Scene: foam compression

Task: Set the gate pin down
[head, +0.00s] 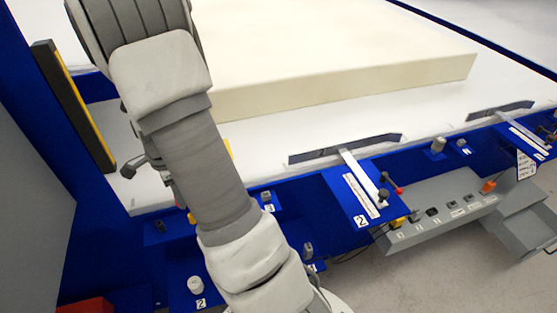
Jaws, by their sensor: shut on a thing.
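My arm crosses the left half of the head view and covers much of the work area there. A small dark part of my gripper (134,166) shows at the left edge of my forearm, over the white bed (250,157) near its front left corner. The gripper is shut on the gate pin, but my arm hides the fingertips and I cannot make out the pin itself. A small yellow patch shows just right of my forearm, and I cannot tell what it belongs to.
A thick cream foam block (345,83) lies on the bed. The blue front rail carries a numbered bracket (360,196) with a lever, and small posts (268,199). A grey control box (440,213) stands in front. A black and yellow bar (75,105) rises at the left.

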